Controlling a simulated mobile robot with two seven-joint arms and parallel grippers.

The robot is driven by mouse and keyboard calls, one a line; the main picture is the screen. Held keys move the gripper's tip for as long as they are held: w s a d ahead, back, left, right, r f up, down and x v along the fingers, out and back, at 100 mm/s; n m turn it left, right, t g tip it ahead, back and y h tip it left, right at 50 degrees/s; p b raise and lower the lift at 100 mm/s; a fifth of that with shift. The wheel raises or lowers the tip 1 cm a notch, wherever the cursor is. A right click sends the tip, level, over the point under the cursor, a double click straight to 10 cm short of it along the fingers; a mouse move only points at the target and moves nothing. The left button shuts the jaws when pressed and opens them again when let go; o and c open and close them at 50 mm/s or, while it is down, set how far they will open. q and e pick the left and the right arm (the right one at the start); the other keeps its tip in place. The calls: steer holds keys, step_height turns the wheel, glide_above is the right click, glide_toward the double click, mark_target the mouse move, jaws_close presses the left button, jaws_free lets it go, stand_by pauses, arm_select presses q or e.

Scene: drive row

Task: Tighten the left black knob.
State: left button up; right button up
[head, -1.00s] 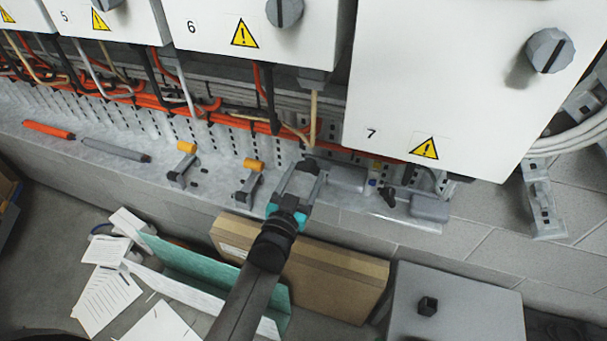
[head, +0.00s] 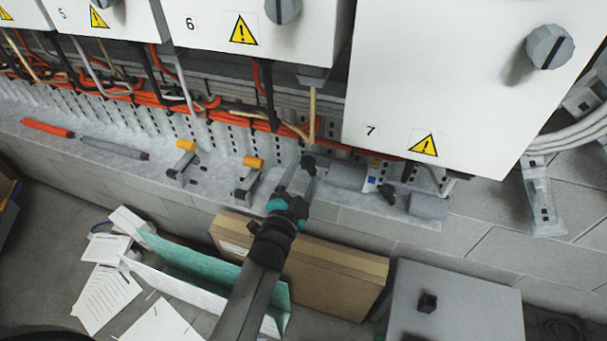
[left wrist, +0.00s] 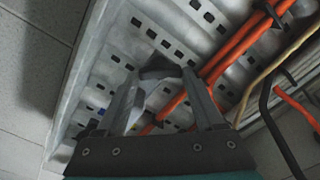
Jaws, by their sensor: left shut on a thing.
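The left black knob (head: 308,161) sits on the grey perforated rail below cabinets 6 and 7. My left gripper (head: 301,170) reaches up to it from below, its two fingers shut on the knob. In the left wrist view the dark knob (left wrist: 158,66) shows between the fingertips of my left gripper (left wrist: 164,76), partly hidden by them. A second black knob (head: 388,192) stands further right on the rail, apart from the gripper. My right gripper is not in view.
Two orange-topped clamps (head: 253,163) (head: 186,146) stand on the rail to the left. Orange cables (left wrist: 190,95) run close beside the fingers. Cabinet 7 (head: 440,80) overhangs at the right. A cardboard box (head: 330,275) and a grey box (head: 470,300) stand below.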

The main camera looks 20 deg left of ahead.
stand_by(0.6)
arm_select(q)
steer(key=o, duration=1.4)
